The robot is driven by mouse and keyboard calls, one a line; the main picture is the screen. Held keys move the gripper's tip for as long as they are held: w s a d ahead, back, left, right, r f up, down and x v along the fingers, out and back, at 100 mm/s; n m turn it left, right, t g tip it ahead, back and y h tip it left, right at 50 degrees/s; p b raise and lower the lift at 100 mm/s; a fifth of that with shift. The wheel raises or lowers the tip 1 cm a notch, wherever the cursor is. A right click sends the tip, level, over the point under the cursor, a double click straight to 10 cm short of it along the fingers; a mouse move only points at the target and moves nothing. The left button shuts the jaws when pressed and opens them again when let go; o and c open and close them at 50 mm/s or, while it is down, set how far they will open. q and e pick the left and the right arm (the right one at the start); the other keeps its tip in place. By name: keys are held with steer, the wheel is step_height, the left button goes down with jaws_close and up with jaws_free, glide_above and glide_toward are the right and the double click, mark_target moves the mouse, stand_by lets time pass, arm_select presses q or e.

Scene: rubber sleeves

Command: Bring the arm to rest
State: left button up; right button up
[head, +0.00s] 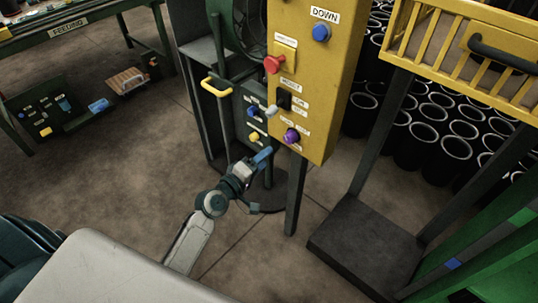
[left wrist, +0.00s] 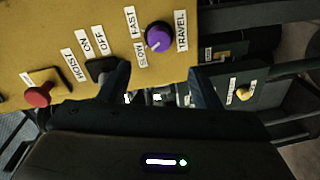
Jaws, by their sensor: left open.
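My left gripper (head: 262,160) is in front of the lower part of the yellow control panel (head: 327,100) in the head view. In the left wrist view its two dark fingers (left wrist: 157,88) are spread, with nothing between them. A purple knob (head: 291,136) is at the panel's lower end. The same knob shows in the left wrist view (left wrist: 158,39), between SLOW, FAST and TRAVEL labels. The black hoist switch (left wrist: 101,67) appears right beside the left finger in that view; I cannot tell whether they touch. My right gripper is not in view.
A red button (head: 275,64) and a blue button (head: 321,32) sit higher on the panel. A green box with a yellow knob (head: 254,136) stands behind. A yellow railing (head: 455,50) and black tubes (head: 440,120) are at right.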

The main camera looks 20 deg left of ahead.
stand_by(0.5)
arm_select(q)
steer(key=s+a+f+m+g+y, duration=0.15)
steer(key=s+f, duration=0.25)
steer(key=f, duration=0.8)
steer(key=s+a+f+m+g+y, duration=0.1)
steer(key=s+a+f+m+g, duration=0.3)
steer(key=f, duration=0.7)
steer(key=s+f+n+g+y, duration=0.15)
steer(key=s+f, duration=0.35)
steer(key=f, duration=0.7)
steer(key=s+a+f+m+g, duration=0.1)
steer(key=s+f+m+g, duration=0.1)
steer(key=s+f, duration=0.4)
steer(key=s+a+f+m+g+y, duration=0.1)
steer(key=s+f+m+g, duration=0.2)
steer(key=s+f, duration=0.4)
steer(key=s+f+m+g+y, duration=0.1)
steer(key=s+f+m+g, duration=0.2)
steer(key=s, duration=1.7)
step_height(320, 180, down, 4)
steer(key=shift+a+r, duration=0.2)
steer(key=shift+a, duration=0.2)
